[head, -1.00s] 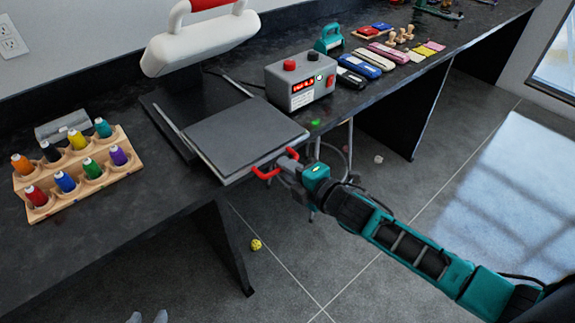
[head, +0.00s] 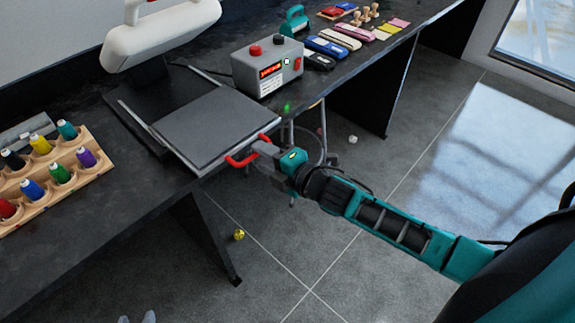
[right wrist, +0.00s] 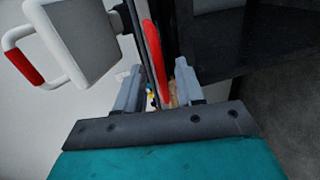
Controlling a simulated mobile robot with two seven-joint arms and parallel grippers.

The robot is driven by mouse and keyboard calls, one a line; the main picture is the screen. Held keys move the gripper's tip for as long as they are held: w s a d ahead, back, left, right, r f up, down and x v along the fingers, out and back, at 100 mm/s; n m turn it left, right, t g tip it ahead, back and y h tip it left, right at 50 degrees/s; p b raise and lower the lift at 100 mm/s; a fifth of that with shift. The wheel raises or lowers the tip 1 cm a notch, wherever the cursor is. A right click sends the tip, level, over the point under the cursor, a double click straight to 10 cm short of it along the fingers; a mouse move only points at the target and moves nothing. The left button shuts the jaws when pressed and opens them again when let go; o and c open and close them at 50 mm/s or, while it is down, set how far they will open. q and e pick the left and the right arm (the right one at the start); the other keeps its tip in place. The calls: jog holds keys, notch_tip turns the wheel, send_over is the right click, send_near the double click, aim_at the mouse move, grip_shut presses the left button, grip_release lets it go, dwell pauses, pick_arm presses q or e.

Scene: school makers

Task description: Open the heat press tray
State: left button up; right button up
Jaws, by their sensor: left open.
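The heat press (head: 160,35) has a white upper part, raised. Its grey tray (head: 212,125) is slid out on metal rails (head: 158,137) from under it and reaches the table's front edge. A red handle (head: 241,161) is on the tray's front. My right gripper (head: 262,147) is at this handle. In the right wrist view the red handle (right wrist: 157,60) lies between the two separated fingers (right wrist: 157,85), with gaps beside it. My left gripper (head: 137,318) barely shows at the bottom edge of the head view, open and empty, far from the press.
A grey control box (head: 267,66) stands right of the tray. A small yellow ball (head: 239,235) lies on the open floor.

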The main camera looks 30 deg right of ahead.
jog(key=v, duration=1.2)
jog(key=shift+a, duration=0.1)
jog(key=s+a+f+m+g+h, duration=0.3)
jog(key=s+f+m, duration=0.4)
jog(key=f+m, duration=0.5)
jog(key=a+m, duration=0.1)
jog(key=m, duration=0.6)
jog(key=shift+s+f+g, duration=0.2)
jog(key=shift+s+g, duration=0.05)
jog(key=shift+g, duration=0.15)
jog(key=shift+w+a, duration=0.1)
